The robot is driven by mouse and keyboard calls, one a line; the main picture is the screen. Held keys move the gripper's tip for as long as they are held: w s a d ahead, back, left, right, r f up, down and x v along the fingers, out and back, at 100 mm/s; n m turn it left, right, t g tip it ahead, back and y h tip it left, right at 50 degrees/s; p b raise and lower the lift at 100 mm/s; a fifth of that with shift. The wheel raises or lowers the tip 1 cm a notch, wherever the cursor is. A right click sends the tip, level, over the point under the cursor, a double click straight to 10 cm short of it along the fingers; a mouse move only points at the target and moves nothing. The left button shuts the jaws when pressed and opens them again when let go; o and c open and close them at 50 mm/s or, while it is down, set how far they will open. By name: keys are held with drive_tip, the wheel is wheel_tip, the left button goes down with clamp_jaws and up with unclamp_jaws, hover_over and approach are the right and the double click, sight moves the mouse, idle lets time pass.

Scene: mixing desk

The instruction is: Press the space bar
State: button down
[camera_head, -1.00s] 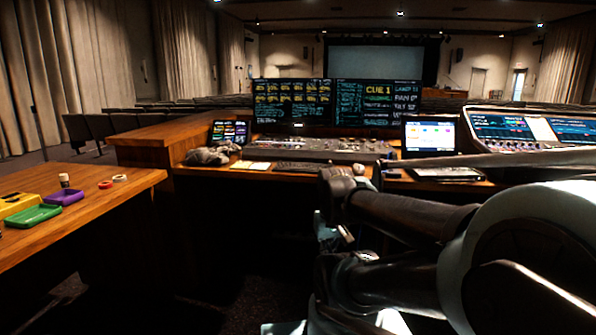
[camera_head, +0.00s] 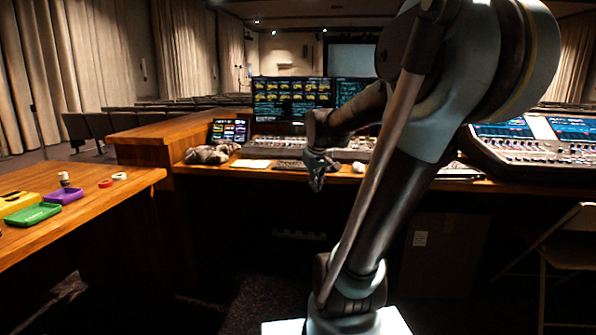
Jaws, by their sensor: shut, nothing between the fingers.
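A dark, flat keyboard (camera_head: 289,165) lies on the wooden desk in front of the mixing console, right of a pale paper sheet. Its keys are too small to tell apart, so I cannot pick out the space bar. My gripper (camera_head: 317,187) hangs pointing down by the front edge of the desk, at the right end of the keyboard in this view. It is shut and empty, and it hides part of the keyboard's right end. I cannot tell from this view whether it touches anything, but it appears to be on the near side of the keyboard.
A white mouse (camera_head: 358,168) lies right of my gripper. The pale paper (camera_head: 250,164) and a crumpled grey cloth (camera_head: 209,154) lie to the left. Monitors (camera_head: 292,98) stand behind the console. A side table with a green tray (camera_head: 33,214) is at the left.

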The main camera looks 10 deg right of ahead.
drive_tip(key=w+a+r+n+t, duration=0.1)
drive_tip(key=w+r+n+t, duration=0.1)
drive_tip(key=w, duration=1.5)
drive_tip(key=w+r+n+t, duration=0.2)
drive_tip(key=w+r, duration=0.3)
drive_tip(key=w, duration=1.3)
drive_tip(key=shift+a+r+n, duration=0.25)
drive_tip(key=shift+a+n, duration=0.05)
drive_tip(key=shift+a, duration=0.05)
drive_tip(key=shift+s, duration=0.1)
drive_tip(key=shift+f, duration=0.1)
drive_tip(key=shift+f, duration=4.3)
drive_tip(key=shift+f, duration=0.65)
drive_tip(key=shift+r, duration=0.75)
drive_tip(key=shift+r, duration=0.1)
